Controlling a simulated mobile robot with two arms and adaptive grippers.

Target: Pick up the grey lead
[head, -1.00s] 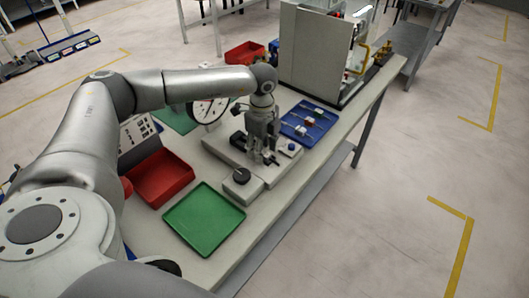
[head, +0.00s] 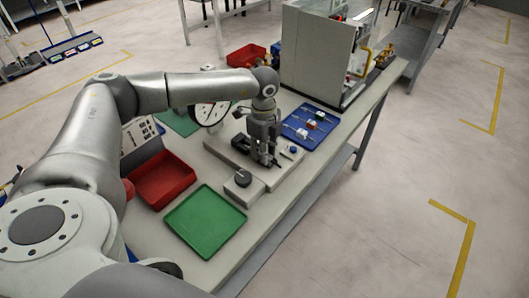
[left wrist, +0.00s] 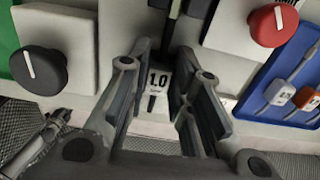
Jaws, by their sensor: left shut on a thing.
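My left gripper (head: 266,160) points down at the pale fixture on the bench. In the left wrist view its two dark fingers (left wrist: 163,92) stand on either side of a small grey-white piece (left wrist: 159,76) marked "1.0", with a dark strip below the mark. The fingers are closed in on this piece, which looks like the grey lead; its far part runs out of view or is hidden. Other leads with coloured bodies (left wrist: 278,92) lie in the blue tray (head: 322,141) to the right of the gripper.
A block with a black knob (head: 243,178) stands in front of the gripper. A green tray (head: 205,222) and a red bin (head: 162,178) are nearer and to the left. A dial gauge (head: 208,113) stands behind left, and a tall grey cabinet (head: 315,55) behind the blue tray.

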